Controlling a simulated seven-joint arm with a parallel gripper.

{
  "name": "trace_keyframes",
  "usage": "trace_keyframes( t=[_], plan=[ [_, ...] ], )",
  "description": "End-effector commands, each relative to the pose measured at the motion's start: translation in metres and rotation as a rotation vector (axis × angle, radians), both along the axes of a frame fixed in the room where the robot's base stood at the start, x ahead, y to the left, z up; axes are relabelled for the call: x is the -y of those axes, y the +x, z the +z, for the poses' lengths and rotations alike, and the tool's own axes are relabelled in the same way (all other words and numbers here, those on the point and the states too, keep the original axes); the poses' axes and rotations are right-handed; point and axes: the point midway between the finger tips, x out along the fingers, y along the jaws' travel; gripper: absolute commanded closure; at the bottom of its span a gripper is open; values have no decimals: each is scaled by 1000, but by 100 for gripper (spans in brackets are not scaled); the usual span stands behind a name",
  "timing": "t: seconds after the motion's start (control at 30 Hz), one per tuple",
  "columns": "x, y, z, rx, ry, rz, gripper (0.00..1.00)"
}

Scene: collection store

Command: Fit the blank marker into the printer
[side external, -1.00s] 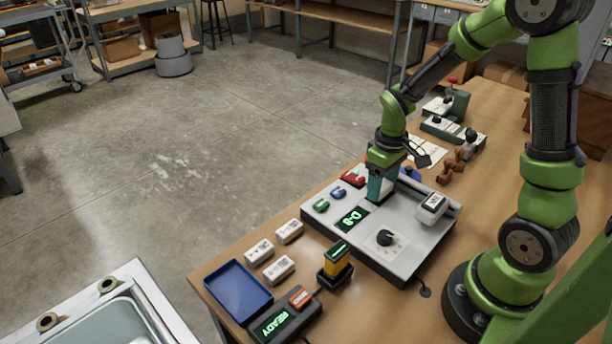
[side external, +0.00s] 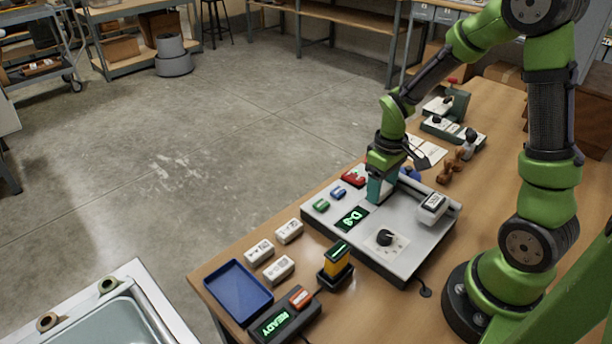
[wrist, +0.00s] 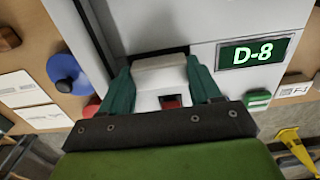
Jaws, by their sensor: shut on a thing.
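The printer (side external: 330,228) is a pale grey, flat-topped box on the wooden bench, with a green lit display (side external: 352,219). My gripper (side external: 378,192) points down at the far part of the printer's top. In the wrist view its teal fingers (wrist: 165,85) are shut on the blank marker (wrist: 160,72), a plain whitish block. The marker is at a dark opening in the printer top, with a dark gap along its far edge. I cannot tell how deep it sits. The fingers hide it in the side view.
Red, blue and green buttons (side external: 337,193) and a black dial (side external: 385,237) are on the printer. Three printed white markers (side external: 279,269), a blue tray (side external: 238,288), a READY reader (side external: 275,322) and a yellow device in a black holder (side external: 337,262) stand at the near end.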

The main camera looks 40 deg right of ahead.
Motion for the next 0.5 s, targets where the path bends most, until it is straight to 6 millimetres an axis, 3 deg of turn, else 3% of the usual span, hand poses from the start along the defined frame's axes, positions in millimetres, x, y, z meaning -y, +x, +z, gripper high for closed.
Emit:
trace_keyframes(
  t=[0.13, 0.17, 0.33, 0.5],
  plan=[
    [0, 0, -2, 0, 0, 0, 67],
    [0, 0, -2, 0, 0, 0, 34],
    [0, 0, -2, 0, -1, -1, 8],
    [2, 0, -2, 1, -3, -1, 7]
  ],
)
